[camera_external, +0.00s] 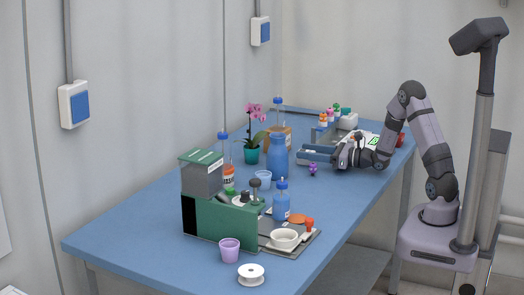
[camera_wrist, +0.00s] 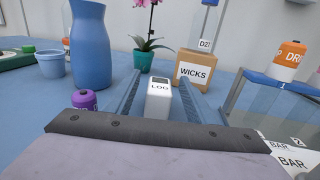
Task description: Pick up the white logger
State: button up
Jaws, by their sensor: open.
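The white logger (camera_wrist: 159,97), a small upright block with a dark top panel and the letters LOG, stands on the blue table in the wrist view. My gripper (camera_wrist: 165,90) is open, with one blue finger on each side of the logger. A gap seems to show on each side, but contact cannot be told for sure. The logger's lower part is hidden behind my gripper's body. In the external view my gripper (camera_external: 312,156) lies low over the table, pointing left, and I cannot make out the logger there.
Beyond the logger stand a WICKS box (camera_wrist: 194,70) and a potted orchid (camera_wrist: 147,62). A blue vase (camera_wrist: 90,50) and a purple-capped item (camera_wrist: 84,99) are at left.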

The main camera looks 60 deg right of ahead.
jog(key=shift+w+a, duration=0.15)
jog(key=shift+w, duration=0.65)
jog(key=shift+w+a, duration=0.1)
jog(key=shift+w, duration=0.65)
jog(key=c, duration=1.2)
jog(key=shift+o, duration=0.2)
notch_tip(320, 180, up, 10)
jog(key=shift+p, duration=0.4)
